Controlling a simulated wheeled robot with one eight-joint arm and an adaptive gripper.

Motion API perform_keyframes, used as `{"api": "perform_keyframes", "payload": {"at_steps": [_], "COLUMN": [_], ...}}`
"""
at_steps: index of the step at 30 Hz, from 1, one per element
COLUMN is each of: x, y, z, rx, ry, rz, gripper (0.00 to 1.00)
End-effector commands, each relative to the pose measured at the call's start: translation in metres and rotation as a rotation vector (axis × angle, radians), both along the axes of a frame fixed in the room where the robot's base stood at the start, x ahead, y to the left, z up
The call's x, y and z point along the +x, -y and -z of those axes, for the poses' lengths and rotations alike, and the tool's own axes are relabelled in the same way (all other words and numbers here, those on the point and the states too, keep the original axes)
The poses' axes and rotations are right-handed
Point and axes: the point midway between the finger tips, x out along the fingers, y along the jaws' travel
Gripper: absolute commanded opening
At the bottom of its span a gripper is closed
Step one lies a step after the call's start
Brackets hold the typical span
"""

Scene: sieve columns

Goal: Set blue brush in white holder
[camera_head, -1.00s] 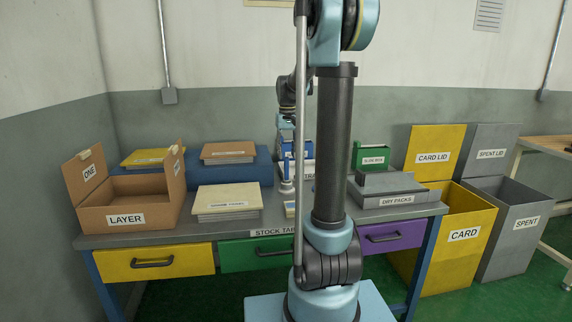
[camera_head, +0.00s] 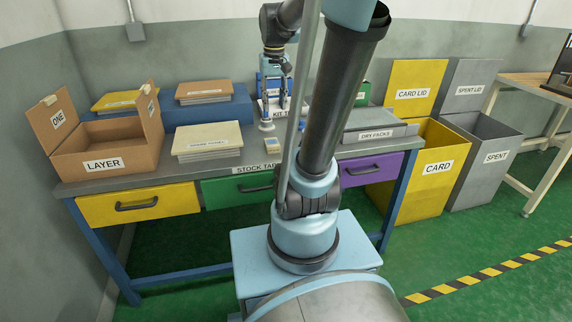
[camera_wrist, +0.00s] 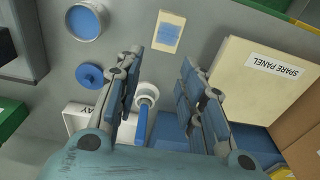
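A blue upright handle, seemingly the blue brush (camera_wrist: 141,125), shows between my fingers in the wrist view. A white round piece (camera_wrist: 146,92) is at its far end; I cannot tell whether this is the holder or part of the brush. The white piece also shows on the table in the head view (camera_head: 267,126). My gripper (camera_wrist: 158,70) is open, with one finger on each side of the handle and visible gaps. In the head view my gripper (camera_head: 273,98) hangs over the table, partly behind my arm.
In the wrist view, a blue disc (camera_wrist: 90,75), a blue-filled round dish (camera_wrist: 85,22) and a small cream-and-blue pad (camera_wrist: 168,32) lie nearby. A white tray (camera_wrist: 75,115) is at left. The spare panel stack (camera_wrist: 250,80) stands close at right.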

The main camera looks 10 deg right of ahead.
Motion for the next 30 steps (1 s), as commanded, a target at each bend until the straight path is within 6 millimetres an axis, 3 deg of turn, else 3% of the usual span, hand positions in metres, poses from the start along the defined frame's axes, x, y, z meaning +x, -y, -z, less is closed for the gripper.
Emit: {"api": "perform_keyframes", "payload": {"at_steps": [1, 9, 18, 24, 30], "x": [-0.017, -0.091, -0.157, -0.177, -0.181], "y": [0.0, 0.0, 0.0, -0.001, -0.001], "z": [0.008, 0.052, 0.114, 0.14, 0.145], "rx": [0.0, -0.002, -0.005, -0.006, -0.007], "ry": [0.008, 0.049, 0.093, 0.109, 0.113], "rz": [-0.001, -0.007, -0.011, -0.015, -0.016], "gripper": [0.36, 0.36, 0.36, 0.36, 0.36]}}
